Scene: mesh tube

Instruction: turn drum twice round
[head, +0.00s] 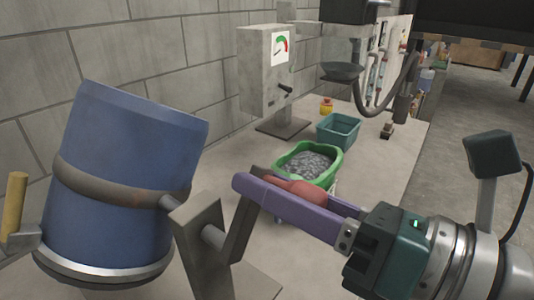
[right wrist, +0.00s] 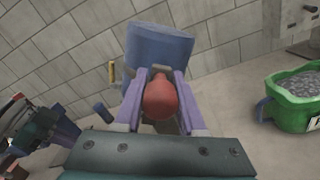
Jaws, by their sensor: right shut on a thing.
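The blue drum (head: 130,140) stands tilted at the left of the head view, with a brown band round its middle and a metal rim below. It also shows in the right wrist view (right wrist: 158,46). A grey crank arm (head: 240,225) sits at its right side and carries a red grip (head: 297,189). My right gripper (head: 262,182) is shut on the red grip, which lies between its purple fingers in the right wrist view (right wrist: 159,100). My left gripper (right wrist: 62,132) shows partly at the left of the right wrist view; its jaws are unclear.
A green tub (head: 324,149) of grey stones stands right of the crank, with a teal bin (head: 338,130) behind it. A grey box with a dial (head: 266,70) stands by the block wall. A yellow handle (head: 14,203) is left of the drum. Bare floor lies at right.

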